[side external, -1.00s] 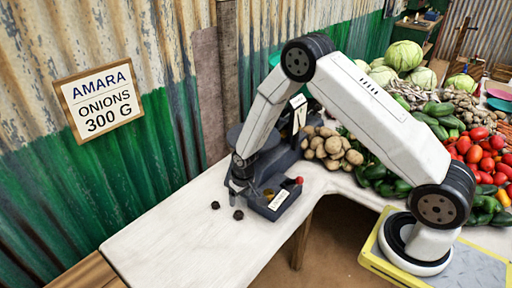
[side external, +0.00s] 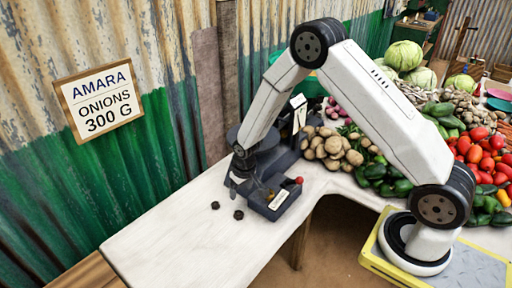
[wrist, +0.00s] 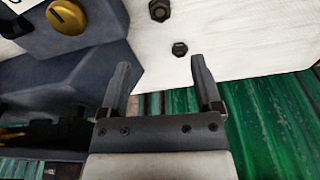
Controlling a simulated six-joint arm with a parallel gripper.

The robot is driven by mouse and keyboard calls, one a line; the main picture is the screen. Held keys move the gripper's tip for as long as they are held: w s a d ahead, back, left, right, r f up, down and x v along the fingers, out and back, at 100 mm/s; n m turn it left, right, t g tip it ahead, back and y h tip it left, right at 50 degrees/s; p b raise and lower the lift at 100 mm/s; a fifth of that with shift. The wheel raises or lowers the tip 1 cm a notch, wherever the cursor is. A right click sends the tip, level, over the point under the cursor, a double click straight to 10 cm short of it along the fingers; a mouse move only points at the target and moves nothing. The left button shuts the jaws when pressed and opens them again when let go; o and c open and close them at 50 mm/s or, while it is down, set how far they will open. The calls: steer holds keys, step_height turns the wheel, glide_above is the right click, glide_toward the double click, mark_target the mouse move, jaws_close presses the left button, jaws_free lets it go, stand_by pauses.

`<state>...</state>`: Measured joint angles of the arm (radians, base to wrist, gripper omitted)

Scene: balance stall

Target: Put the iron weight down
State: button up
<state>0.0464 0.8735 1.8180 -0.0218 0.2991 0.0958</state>
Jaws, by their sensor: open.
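Two small dark iron weights lie apart on the pale tabletop, the left one (side external: 215,205) and the right one (side external: 238,214). In the wrist view, one hex-shaped weight (wrist: 159,10) is at the top edge and the other (wrist: 180,48) lies nearer, ahead of the gap between my fingertips. My gripper (side external: 238,182) is just behind the weights, beside the dark scale. In the wrist view its two fingers (wrist: 160,66) are spread with nothing between them.
A dark box (side external: 281,200) with a white label stands right of my gripper; a round brass piece (wrist: 67,17) shows there in the wrist view. Potatoes (side external: 331,147) and other vegetables lie behind and right. The front-left tabletop (side external: 180,240) is clear. A corrugated wall (side external: 130,170) borders the left.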

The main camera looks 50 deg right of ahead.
steer(key=s+a+r+n, duration=0.1)
steer(key=s+a+r, duration=0.1)
steer(key=s+r, duration=1.4)
steer(key=shift+s+a+r+t, duration=0.15)
steer(key=shift+s+t, duration=0.25)
steer(key=shift+s, duration=0.65)
